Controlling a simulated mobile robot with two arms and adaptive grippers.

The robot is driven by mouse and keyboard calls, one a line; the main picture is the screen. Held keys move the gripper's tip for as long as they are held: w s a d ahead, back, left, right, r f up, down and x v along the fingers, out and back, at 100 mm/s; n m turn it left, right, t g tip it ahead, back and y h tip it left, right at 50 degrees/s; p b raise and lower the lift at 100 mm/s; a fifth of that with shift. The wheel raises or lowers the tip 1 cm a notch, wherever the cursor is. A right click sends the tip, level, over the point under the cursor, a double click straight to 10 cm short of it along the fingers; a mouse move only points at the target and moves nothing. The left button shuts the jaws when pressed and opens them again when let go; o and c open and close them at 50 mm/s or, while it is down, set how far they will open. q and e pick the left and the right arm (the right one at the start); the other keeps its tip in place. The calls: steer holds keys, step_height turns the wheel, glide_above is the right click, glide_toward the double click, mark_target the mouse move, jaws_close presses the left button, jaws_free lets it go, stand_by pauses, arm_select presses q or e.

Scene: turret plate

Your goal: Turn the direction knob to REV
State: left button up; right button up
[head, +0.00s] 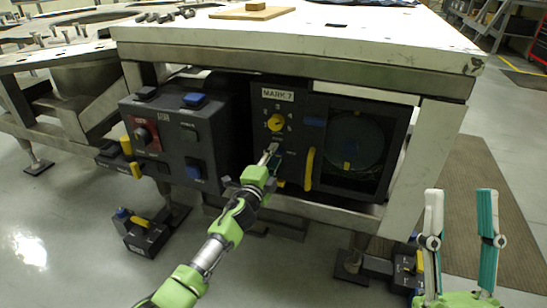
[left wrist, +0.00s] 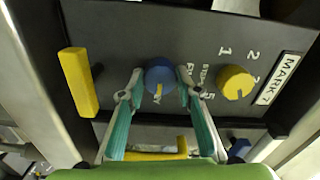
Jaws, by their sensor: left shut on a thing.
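The direction knob (left wrist: 160,75) is a small round blue knob with a yellow pointer mark, seen in the left wrist view on the dark MARK 7 panel (head: 263,99). Its pointer mark is toward the lower side in that view. Lettering beside it is partly covered, and I cannot read REV clearly. My left gripper (head: 272,149) reaches the panel below the yellow numbered knob (head: 275,122) and is shut on the blue knob, with a fingertip on each side (left wrist: 161,84). The blue knob is hidden in the head view. My right gripper (head: 460,205) is open and empty at the lower right.
A yellow handle (head: 309,168) stands right of the knobs, beside a round dark window (head: 356,143). A yellow bar (left wrist: 78,80) juts out in the left wrist view. A control box (head: 175,140) is left of the panel. The white tabletop (head: 330,27) overhangs both.

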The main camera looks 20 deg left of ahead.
arm_select(q)
steer(key=shift+f, duration=0.1)
stand_by(0.4)
steer(key=o, duration=1.1)
steer(key=s, duration=1.2)
steer(key=shift+a, duration=0.15)
